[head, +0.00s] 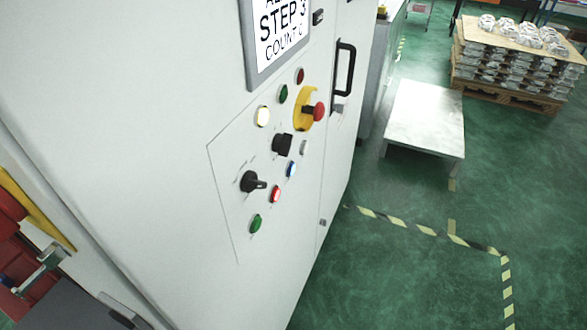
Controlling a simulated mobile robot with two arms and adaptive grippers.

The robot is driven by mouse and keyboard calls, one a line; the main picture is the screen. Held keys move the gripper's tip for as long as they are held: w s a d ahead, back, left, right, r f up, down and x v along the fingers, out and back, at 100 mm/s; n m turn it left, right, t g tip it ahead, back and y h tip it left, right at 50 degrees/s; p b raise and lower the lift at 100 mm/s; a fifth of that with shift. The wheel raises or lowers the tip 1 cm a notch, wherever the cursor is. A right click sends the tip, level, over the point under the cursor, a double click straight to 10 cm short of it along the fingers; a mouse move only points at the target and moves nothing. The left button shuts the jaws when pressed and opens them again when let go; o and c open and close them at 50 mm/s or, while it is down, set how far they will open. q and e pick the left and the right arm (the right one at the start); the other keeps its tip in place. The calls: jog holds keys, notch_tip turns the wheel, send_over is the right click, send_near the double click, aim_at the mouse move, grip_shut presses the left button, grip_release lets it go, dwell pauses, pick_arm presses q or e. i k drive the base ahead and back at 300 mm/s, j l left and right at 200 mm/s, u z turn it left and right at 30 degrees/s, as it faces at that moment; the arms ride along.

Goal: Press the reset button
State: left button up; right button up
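The control panel (232,165) is on the white cabinet's face, left of centre in the head view. It has a blue button (291,169), a red button (276,194) and a green button (256,223) in a slanting row, with a small grey one (303,148) above. The labels are too small to read, so I cannot tell which is the reset button. A black rotary switch (250,182) and a black square-based control (281,145) sit beside them. A red emergency stop (319,111) sticks out from a yellow plate. Neither of my grippers is in view.
A lit cream lamp (262,116), a green lamp (283,94) and a dark red lamp (300,75) lie below a screen (280,35) reading "STEP 3". A black door handle (344,70) protrudes. A low grey table (424,115) and loaded pallet (517,62) stand right; green floor is clear.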

aim_at(291, 170)
jog(key=l+u, duration=0.55)
jog(key=u, duration=0.15)
jog(key=l+u, duration=0.3)
jog(key=l, duration=0.45)
jog(key=k+l+u, duration=0.15)
jog(key=l, duration=0.8)
jog(key=k+l+u, duration=0.1)
jog(key=l, duration=0.35)
